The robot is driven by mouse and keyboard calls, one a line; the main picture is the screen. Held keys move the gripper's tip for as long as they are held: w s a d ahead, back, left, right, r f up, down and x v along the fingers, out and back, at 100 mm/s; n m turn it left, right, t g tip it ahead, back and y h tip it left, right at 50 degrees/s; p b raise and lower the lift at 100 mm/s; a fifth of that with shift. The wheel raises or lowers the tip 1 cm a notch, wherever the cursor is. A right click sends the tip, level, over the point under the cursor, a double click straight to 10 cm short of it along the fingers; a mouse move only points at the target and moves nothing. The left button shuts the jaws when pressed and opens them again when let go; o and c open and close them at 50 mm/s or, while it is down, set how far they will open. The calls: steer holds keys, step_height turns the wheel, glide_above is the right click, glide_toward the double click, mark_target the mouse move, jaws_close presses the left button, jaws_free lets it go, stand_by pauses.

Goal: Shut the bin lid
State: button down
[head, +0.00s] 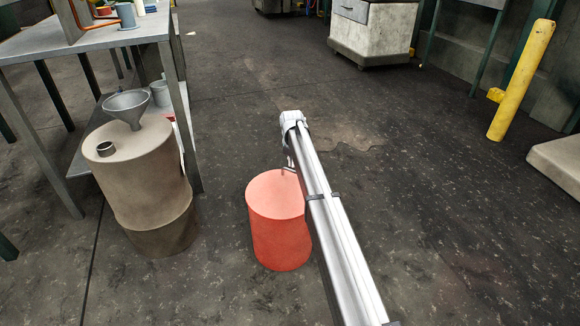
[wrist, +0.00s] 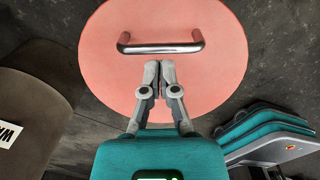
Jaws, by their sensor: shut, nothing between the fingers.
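The red bin (head: 279,235) stands upright on the floor in the middle of the head view. Its round lid (head: 272,190) looks flat across the top, with no gap that I can make out. In the wrist view the lid (wrist: 205,85) is a pink disc with a metal bar handle (wrist: 160,48). My gripper (wrist: 160,68) is shut and empty, its fingertips together over the lid, just short of the handle in the picture. I cannot tell whether they touch the lid. In the head view my arm partly hides the bin's right side.
A brown drum (head: 135,180) with a metal funnel (head: 127,106) stands left of the bin, beside a grey workbench (head: 95,45). A yellow post (head: 522,80) and a pale cabinet (head: 372,30) are farther off. The floor right of the bin is clear.

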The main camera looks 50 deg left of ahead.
steer(key=shift+w+a+f+b, duration=0.1)
steer(key=shift+w+f+b, duration=0.1)
steer(key=shift+f+b, duration=0.35)
steer(key=shift+w+a+f+b, duration=0.15)
steer(key=shift+f+b, duration=0.15)
steer(key=shift+f, duration=0.4)
steer(key=shift+w+d, duration=0.1)
steer(key=shift+w+r, duration=0.1)
steer(key=shift+r, duration=0.15)
steer(key=r+p, duration=0.3)
steer(key=p, duration=0.1)
steer(key=shift+s+d+r, duration=0.2)
steer(key=shift+s+r, duration=0.2)
steer(key=shift+w+a+r+p, duration=0.1)
steer(key=shift+r+p, duration=0.25)
steer(key=shift+p, duration=0.1)
steer(key=w+a+r+p, duration=0.2)
steer(key=w+r+p, duration=0.2)
steer(key=r+p, duration=0.3)
steer(key=shift+w+r, duration=0.2)
steer(key=shift+w, duration=0.1)
